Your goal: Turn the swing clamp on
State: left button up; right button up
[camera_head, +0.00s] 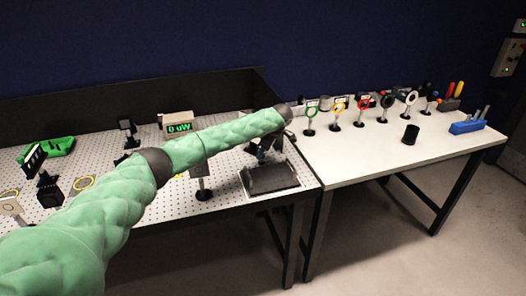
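My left arm, in a green padded sleeve, reaches from the lower left across the perforated optical table (120,222). Its dark wrist ends near the table's right edge. My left gripper (263,149) is a small dark shape below the wrist, above the back of a dark flat tray-like plate (270,178). The fingers are too small and dark to tell open from shut. I cannot make out the swing clamp clearly; it may be among the dark parts at the gripper or hidden by the arm. My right gripper is not in view.
A power meter (179,127) reads "0 uW" behind the arm.

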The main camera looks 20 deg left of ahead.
pick_arm(q)
jog(key=c, duration=0.6)
